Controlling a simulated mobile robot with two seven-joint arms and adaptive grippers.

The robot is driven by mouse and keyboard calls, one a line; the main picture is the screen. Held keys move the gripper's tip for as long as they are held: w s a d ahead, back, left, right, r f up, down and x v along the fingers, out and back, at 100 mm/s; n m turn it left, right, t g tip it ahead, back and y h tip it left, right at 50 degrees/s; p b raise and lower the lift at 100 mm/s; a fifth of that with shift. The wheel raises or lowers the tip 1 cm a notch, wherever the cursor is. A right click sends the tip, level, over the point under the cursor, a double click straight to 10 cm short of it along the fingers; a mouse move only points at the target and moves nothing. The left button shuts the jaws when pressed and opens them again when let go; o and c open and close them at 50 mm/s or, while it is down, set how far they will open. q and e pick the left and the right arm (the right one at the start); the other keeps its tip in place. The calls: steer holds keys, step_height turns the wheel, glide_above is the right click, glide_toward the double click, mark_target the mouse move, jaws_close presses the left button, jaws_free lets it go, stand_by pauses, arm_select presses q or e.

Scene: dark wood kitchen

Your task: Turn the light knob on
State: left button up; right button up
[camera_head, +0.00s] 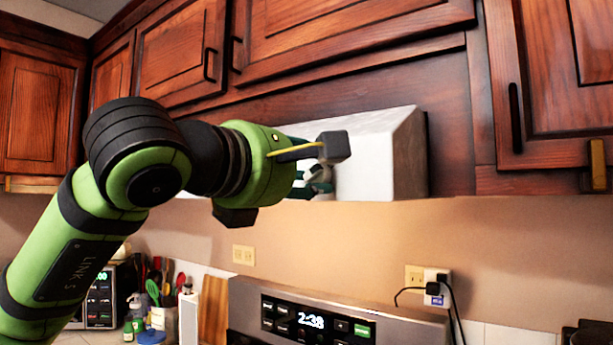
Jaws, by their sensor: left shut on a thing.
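The white range hood (405,155) hangs under the dark wood cabinets, in the middle right of the view. My left arm reaches in from the left, and my left gripper (325,172) is at the front face of the hood. Its fingers are shut on the light knob at the hood's front. The gripper covers the knob, so its turn angle cannot be told. I see no lit lamp under the hood. My right gripper is not in view.
A stove with a lit clock display (312,321) stands below the hood. Cabinet doors with dark handles (516,118) are above and to the right. A wall outlet with plugs (436,286), a microwave (101,298) and utensils (155,290) are lower down.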

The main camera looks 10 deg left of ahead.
arm_select(q)
steer(key=shift+m, duration=0.6)
steer(key=o, duration=1.1)
steer(key=shift+d, duration=0.1)
steer(key=shift+s+d, duration=0.1)
steer(key=shift+d, duration=0.05)
steer(key=shift+s+a, duration=0.2)
steer(key=shift+a, duration=0.05)
steer(key=v, duration=1.1)
steer(key=shift+s, duration=0.3)
